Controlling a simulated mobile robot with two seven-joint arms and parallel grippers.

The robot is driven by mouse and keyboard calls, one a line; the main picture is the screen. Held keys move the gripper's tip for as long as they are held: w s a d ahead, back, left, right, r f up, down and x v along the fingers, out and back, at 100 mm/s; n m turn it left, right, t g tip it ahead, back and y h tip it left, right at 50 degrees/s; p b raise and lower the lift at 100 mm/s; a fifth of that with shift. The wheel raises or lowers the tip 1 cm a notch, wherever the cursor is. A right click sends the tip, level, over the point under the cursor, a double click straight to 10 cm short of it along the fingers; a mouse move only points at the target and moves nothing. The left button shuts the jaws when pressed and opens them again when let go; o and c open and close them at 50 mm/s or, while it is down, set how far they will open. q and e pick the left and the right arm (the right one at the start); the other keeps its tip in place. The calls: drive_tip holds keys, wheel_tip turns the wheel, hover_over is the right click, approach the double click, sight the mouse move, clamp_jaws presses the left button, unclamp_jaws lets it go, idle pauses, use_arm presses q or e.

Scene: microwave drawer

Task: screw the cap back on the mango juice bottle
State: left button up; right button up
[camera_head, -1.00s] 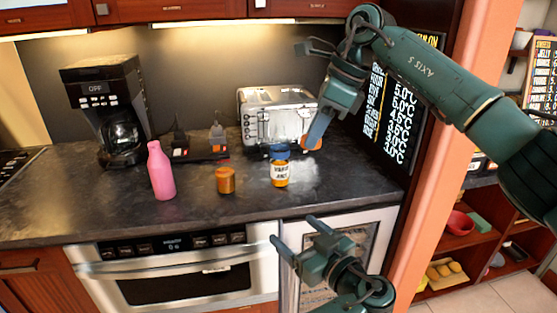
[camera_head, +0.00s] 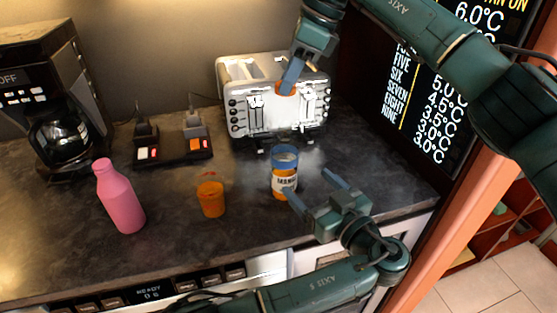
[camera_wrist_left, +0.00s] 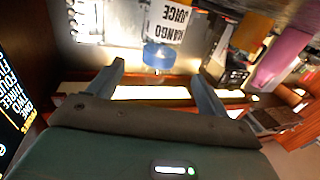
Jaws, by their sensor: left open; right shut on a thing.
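The mango juice bottle (camera_head: 284,183) stands upright on the dark counter in front of the toaster, with a white label, orange contents and a blue upper part. It also shows inverted in the left wrist view (camera_wrist_left: 166,22), ahead of the gap between the fingers. My left gripper (camera_head: 306,184) is open just right of the bottle, its fingers pointing towards it; contact cannot be told. My right gripper (camera_head: 288,82) is above and behind the bottle, in front of the toaster. It is shut on a small orange piece (camera_head: 285,89) that looks like the cap, mostly hidden by the fingers.
An orange jar (camera_head: 211,199) stands left of the bottle, and a pink bottle (camera_head: 120,200) farther left. The silver toaster (camera_head: 245,105) is close behind. A coffee maker (camera_head: 45,110) and a small black stand (camera_head: 172,150) are at the back left. The front counter is clear.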

use_arm(q)
drive_tip(key=shift+s+r, duration=0.1)
drive_tip(key=shift+s, duration=0.1)
use_arm(e)
drive_tip(key=shift+s+r, duration=0.1)
drive_tip(key=shift+s, duration=0.1)
use_arm(q)
drive_tip(key=x, duration=1.2)
drive_tip(key=shift+w, duration=0.1)
use_arm(e)
drive_tip(key=shift+w, duration=0.1)
use_arm(q)
drive_tip(key=c, duration=1.5)
use_arm(e)
hover_over(284, 124)
drive_tip(key=d, duration=0.1)
drive_tip(key=shift+f, duration=2.5)
drive_tip(key=shift+f, duration=0.9)
drive_tip(key=shift+f, duration=0.55)
